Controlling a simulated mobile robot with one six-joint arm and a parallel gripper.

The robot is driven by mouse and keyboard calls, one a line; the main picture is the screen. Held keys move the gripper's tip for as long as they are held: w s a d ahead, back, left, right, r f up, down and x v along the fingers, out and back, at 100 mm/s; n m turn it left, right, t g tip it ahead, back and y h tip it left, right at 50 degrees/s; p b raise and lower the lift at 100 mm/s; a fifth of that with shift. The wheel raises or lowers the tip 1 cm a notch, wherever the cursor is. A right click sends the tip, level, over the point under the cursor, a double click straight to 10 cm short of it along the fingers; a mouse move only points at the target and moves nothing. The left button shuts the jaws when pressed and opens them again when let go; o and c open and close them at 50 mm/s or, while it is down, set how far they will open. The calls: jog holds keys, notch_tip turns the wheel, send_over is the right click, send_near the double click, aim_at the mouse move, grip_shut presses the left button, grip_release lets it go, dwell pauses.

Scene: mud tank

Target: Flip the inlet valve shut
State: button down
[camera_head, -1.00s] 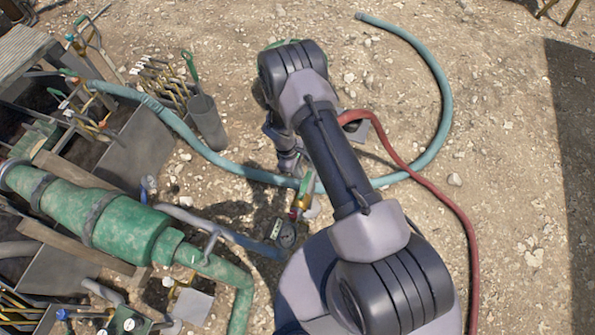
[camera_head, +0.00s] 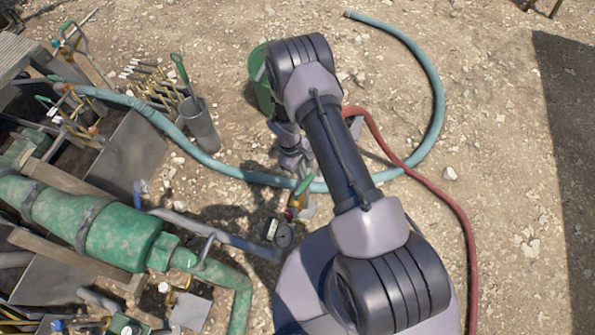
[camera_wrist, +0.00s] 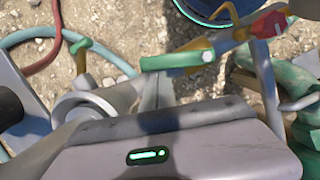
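A brass valve with a green lever (camera_head: 303,186) sits on the ground pipework just below my gripper (camera_head: 291,160) in the head view. In the wrist view a green lever (camera_wrist: 178,60) lies nearly level across the picture, in front of the grey gripper body. A second green lever (camera_wrist: 95,50) on a brass stem is further left, and a red handle (camera_wrist: 271,22) is at the upper right. No label shows which one is the inlet valve. My arm hides part of the valve area. My fingers are not clear enough to tell whether they are open, shut or touching a lever.
A round gauge (camera_head: 283,235) is beside the valve. The large green pump pipe (camera_head: 120,235) is at the left. A teal hose (camera_head: 240,176) and a red hose (camera_head: 425,178) cross the gravel. A green bucket (camera_head: 261,80) and a grey tool holder (camera_head: 200,124) stand behind. The gravel at right is open.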

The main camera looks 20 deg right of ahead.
jog(key=shift+s+d, duration=0.3)
jog(key=shift+d, duration=0.1)
dwell(0.3)
jog(key=p+v, duration=0.6)
jog(key=v, duration=1.1)
jog(key=shift+r, duration=0.2)
